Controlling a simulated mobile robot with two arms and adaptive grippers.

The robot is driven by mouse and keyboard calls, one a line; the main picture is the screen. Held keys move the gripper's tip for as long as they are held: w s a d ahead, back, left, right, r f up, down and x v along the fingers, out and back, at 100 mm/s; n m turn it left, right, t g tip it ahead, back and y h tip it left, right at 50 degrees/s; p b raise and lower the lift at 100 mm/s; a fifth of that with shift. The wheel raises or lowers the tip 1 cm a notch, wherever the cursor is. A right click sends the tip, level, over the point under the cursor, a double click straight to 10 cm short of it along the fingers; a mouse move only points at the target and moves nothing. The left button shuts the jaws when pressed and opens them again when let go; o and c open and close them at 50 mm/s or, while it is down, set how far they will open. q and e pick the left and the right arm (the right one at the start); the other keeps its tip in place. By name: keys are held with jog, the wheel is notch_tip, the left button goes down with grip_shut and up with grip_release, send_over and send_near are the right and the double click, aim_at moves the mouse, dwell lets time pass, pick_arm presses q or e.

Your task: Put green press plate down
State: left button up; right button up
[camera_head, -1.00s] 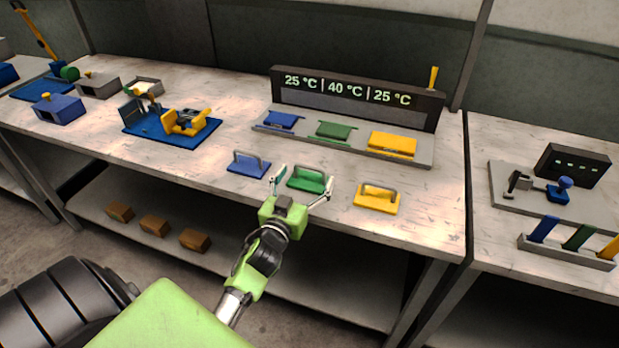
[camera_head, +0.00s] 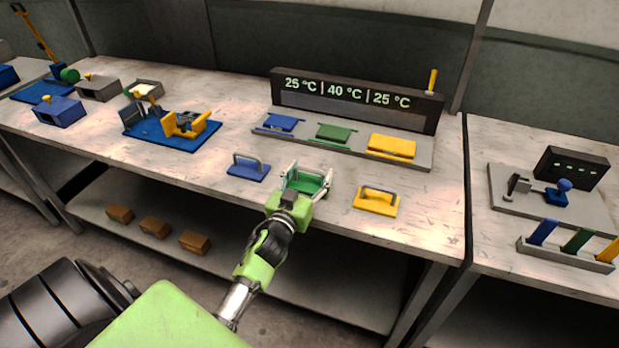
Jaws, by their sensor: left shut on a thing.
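The green press plate (camera_head: 311,181) is on or just above the front part of the table, between the blue plate and the yellow plate; I cannot tell whether it touches the table. My left gripper (camera_head: 306,178) reaches in from the front and is shut on it, with a finger at each side. The gripper hides the near part of the plate. My right gripper is not in view.
The blue press plate (camera_head: 248,168) lies to the left and the yellow press plate (camera_head: 377,201) to the right, both close by. Behind stands a grey heater base (camera_head: 344,144) with blue, green and yellow blocks and a temperature display (camera_head: 357,100).

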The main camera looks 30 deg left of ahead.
aim_at(310, 170)
pick_arm(q)
jog(key=shift+r, duration=0.65)
notch_tip(310, 170, up, 3)
jog(key=shift+s+d+f, duration=0.1)
jog(key=shift+f, duration=0.1)
jog(key=s+d+r+b, duration=0.1)
jog(key=s+d+r, duration=0.6)
jog(key=s+r, duration=0.3)
jog(key=s+d+f+m+h, duration=0.1)
jog(key=s+d+f+h, duration=0.15)
jog(key=d, duration=0.35)
jog(key=s+d+f+m+h, duration=0.2)
jog(key=s+d, duration=0.1)
jog(key=d, duration=0.2)
jog(key=s+f, duration=0.2)
jog(key=s, duration=0.5)
jog(key=shift+s+d+f+t, duration=0.2)
jog(key=shift+s+f+t, duration=0.1)
jog(key=shift+s+f, duration=0.1)
